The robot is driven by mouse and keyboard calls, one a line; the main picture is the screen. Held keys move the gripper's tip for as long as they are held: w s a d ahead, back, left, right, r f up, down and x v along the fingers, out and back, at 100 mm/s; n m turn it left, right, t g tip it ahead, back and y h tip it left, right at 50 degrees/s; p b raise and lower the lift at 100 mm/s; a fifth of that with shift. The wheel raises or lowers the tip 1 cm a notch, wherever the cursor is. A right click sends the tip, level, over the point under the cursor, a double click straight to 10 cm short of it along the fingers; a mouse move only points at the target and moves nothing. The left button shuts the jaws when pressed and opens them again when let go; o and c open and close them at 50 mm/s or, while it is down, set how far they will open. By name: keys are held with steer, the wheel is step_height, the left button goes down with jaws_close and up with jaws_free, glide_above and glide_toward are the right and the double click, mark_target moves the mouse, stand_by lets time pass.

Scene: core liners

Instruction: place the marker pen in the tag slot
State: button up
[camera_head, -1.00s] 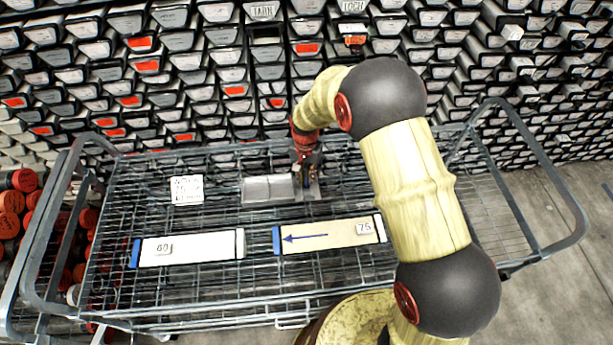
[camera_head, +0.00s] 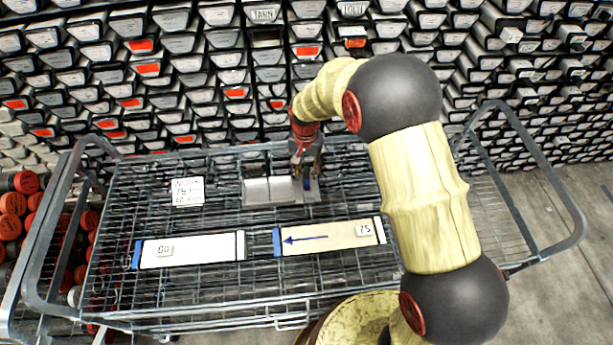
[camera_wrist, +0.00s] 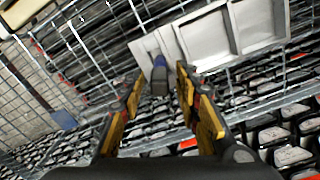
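The marker pen (camera_wrist: 159,80), dark with a blue end, shows between my fingers in the wrist view. It is at the narrow end section of the pale metal tray (camera_wrist: 215,38). In the head view the pen's blue part (camera_head: 307,183) shows small at the right end of the tray (camera_head: 268,191). My gripper (camera_wrist: 160,73) is open, its yellow and black fingers on either side of the pen with gaps to it. In the head view my gripper (camera_head: 303,166) is just above the tray's right end. I cannot tell how deep the pen sits, or make out the tag slot's edges.
The tray is on a wire-mesh cart (camera_head: 215,222). A white liner box marked 60 (camera_head: 205,250) and a tan one marked 75 with a blue arrow (camera_head: 335,235) lie in front. A paper note (camera_head: 187,192) is at left. Stacked core boxes fill the back.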

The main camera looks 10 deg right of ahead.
step_height(320, 180, up, 8)
steer(key=shift+f+p, duration=0.15)
steer(key=shift+p, duration=0.25)
steer(key=s+d+r+n+t, duration=0.1)
steer(key=s+d+r, duration=0.4)
steer(key=r, duration=0.4)
steer(key=s+d+r+n+t, duration=0.1)
steer(key=s+d+r+t, duration=0.1)
steer(key=s+r, duration=0.6)
steer(key=s+d+r+n+t, duration=0.1)
steer(key=s+d+r, duration=0.1)
steer(key=s, duration=0.5)
steer(key=s+d+r+n+t, duration=0.1)
steer(key=s+d+r, duration=0.1)
steer(key=s+r, duration=0.3)
steer(key=s, duration=0.3)
steer(key=shift+s+d+t, duration=0.15)
steer(key=shift+d+t, duration=0.15)
steer(key=shift+d, duration=0.1)
steer(key=shift+r, duration=0.1)
step_height(320, 180, down, 5)
steer(key=b, duration=0.5)
